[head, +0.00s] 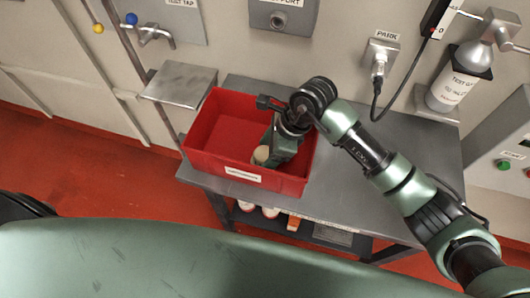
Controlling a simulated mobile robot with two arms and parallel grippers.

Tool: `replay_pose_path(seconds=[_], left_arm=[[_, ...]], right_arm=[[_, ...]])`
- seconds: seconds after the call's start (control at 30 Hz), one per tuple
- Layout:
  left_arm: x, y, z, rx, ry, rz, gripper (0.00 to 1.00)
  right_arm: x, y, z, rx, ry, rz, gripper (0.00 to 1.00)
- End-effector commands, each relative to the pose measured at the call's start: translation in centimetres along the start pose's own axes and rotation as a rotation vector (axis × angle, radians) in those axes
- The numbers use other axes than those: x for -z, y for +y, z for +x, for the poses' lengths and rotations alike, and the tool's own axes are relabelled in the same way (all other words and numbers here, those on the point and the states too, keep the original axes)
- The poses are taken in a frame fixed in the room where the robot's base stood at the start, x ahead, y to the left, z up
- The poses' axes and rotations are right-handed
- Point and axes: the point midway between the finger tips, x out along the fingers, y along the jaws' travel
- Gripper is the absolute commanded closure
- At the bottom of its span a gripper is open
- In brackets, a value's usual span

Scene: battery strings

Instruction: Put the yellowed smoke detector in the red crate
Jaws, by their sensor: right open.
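The red crate (203,128) stands on the grey table, with a white label on its front wall. The yellowed smoke detector (261,154) shows as a small cream-yellow round piece inside the crate, near the front wall. My right gripper (271,159) reaches down into the crate, right at the detector, and is open. The gripper body hides part of the detector, and I cannot tell if the fingers touch it. My left gripper is not in view.
The grey table (420,148) has free room right of the crate. A small metal shelf (180,82) is left of it. Several bottles stand under the table.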

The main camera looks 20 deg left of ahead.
Motion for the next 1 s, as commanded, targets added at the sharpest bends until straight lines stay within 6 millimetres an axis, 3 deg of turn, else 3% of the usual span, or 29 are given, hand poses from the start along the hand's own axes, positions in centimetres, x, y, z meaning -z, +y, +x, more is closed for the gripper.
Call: replay_pose_path(seconds=[0.5,0.7,1.0], left_arm=[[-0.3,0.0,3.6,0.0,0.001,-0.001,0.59],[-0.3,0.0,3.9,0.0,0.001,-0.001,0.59],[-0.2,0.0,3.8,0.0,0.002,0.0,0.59]], right_arm=[[0.2,-0.1,-9.8,0.005,0.002,-0.001,0.31],[0.1,0.0,-11.3,0.002,0.0,-0.001,0.31],[0.0,0.0,-11.4,0.001,0.0,0.0,0.31]])
